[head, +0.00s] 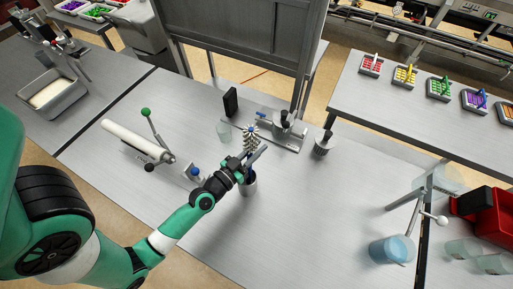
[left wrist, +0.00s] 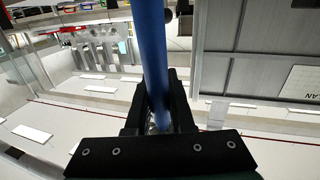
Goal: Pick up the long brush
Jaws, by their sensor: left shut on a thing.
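The long brush (head: 250,138) has a pale bristly head, which shows just above my left gripper in the head view. My left gripper (head: 240,167) is shut on the brush. In the left wrist view, the brush's blue handle (left wrist: 153,60) runs up between the dark fingers of my left gripper (left wrist: 158,105). In the head view, a dark cup (head: 248,187) stands on the table directly below the gripper; whether the brush's lower end is inside it is hidden by the gripper. My right gripper is not in view.
A white roller with a green-knobbed lever (head: 135,138) lies left on the grey table (head: 310,220). A glass beaker (head: 223,131) and metal fixture (head: 285,130) stand behind the gripper. A blue-filled beaker (head: 392,249) stands at right. The table's front middle is clear.

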